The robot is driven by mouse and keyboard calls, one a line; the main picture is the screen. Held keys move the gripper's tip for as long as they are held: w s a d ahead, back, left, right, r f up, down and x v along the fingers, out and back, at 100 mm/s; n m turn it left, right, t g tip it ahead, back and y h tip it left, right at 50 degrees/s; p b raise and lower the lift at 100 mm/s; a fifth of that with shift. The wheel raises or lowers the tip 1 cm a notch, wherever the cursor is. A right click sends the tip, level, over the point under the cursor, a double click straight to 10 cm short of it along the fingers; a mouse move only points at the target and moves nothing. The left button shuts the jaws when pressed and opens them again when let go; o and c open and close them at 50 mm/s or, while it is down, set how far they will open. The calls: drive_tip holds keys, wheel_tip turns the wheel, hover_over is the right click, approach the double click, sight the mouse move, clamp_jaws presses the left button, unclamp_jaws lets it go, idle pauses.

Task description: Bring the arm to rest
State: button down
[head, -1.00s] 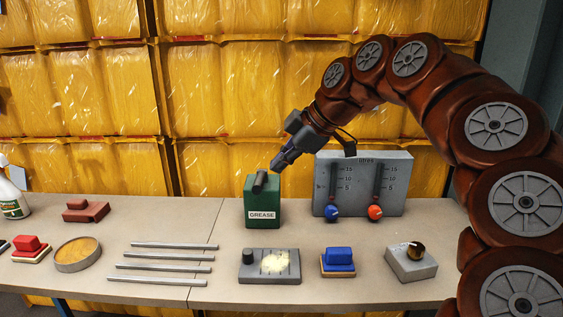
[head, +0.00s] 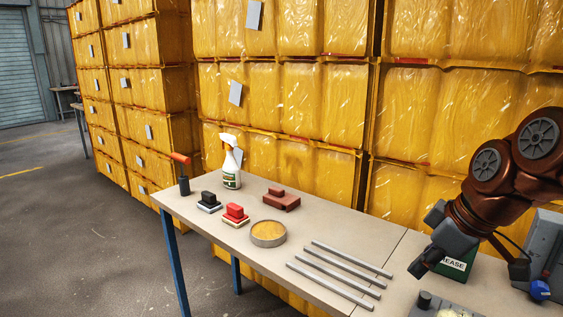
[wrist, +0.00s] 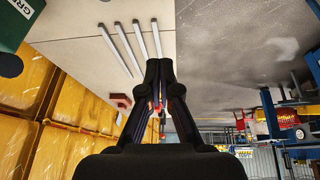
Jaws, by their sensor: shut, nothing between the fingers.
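My gripper (head: 421,264) is at the lower right of the head view, just left of the green grease can (head: 456,263) and partly in front of it. In the wrist view my gripper (wrist: 158,108) has its dark fingers together, with nothing held between them. The grease can (wrist: 15,38) shows at the upper left of the wrist view, apart from the fingers. My reddish-brown arm comes in from the right edge of the head view.
A grey gauge unit (head: 547,240) stands at right. Yellow stacks (head: 285,105) rise behind.

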drive_tip(key=s+a+f+m+g+h, duration=0.1)
drive_tip(key=s+a+f+m+g, duration=0.25)
drive_tip(key=s+f, duration=0.65)
drive_tip(key=s+a+f+m+g+h, duration=0.25)
drive_tip(key=s+f+m, duration=0.25)
drive_tip(key=s+f, duration=0.45)
drive_tip(key=s+p+v, duration=0.2)
drive_tip(key=p+v, duration=0.7)
drive_tip(key=s+d+p+v, duration=0.1)
drive_tip(key=p+v, duration=0.8)
drive_tip(key=v, duration=0.1)
drive_tip(key=shift+s+a+r+m+y, duration=0.25)
drive_tip(key=shift+s+r+m+y, duration=0.1)
drive_tip(key=shift+s+r, duration=0.35)
